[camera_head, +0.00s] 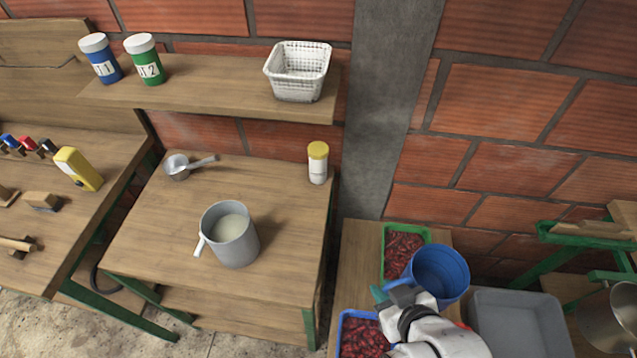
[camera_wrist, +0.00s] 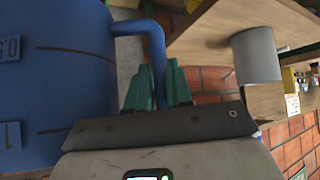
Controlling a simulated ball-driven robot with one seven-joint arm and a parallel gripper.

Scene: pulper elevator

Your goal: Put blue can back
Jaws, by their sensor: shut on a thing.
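The blue can (camera_head: 440,272) is an open blue vessel with a side handle, seen at the lower right of the head view. My gripper (camera_head: 388,292) is shut on its handle. In the wrist view the can (camera_wrist: 55,80) fills the left side, with scale marks on its wall, and its handle (camera_wrist: 152,40) runs down between the green fingertips of my gripper (camera_wrist: 158,88). In the head view the can hangs above the crates, its mouth facing up. Its underside is hidden.
Below are a green-rimmed crate (camera_head: 427,233) and a blue-rimmed crate (camera_head: 343,325), both with red fruit, and a grey tub (camera_head: 545,330). The table (camera_head: 150,235) at left holds a grey pot (camera_head: 235,250), a scoop (camera_head: 178,168) and a yellow-lidded jar (camera_head: 318,170).

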